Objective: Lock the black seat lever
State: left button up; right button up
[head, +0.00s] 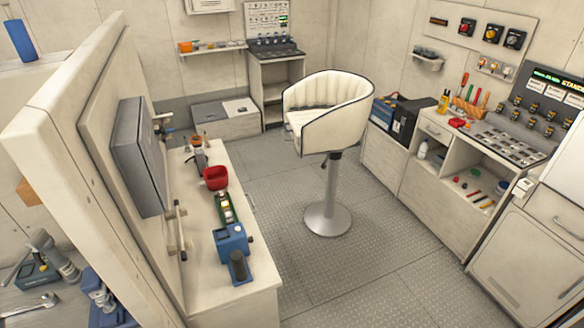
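The white bucket seat (328,118) with dark piping stands on a single grey post with a round base (327,219) in the middle of the floor. The black seat lever (336,157) shows as a small dark piece under the seat at the top of the post. It is too small to tell its exact position or whether it is locked. Neither of my grippers shows in the head view.
A console (503,146) and cabinets line the right. A low grey box (224,112) is behind. The plated floor (371,264) around the seat is clear.

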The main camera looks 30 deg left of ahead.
aim_at(324, 166)
jog(key=i+u, duration=0.1)
jog(key=u, duration=0.6)
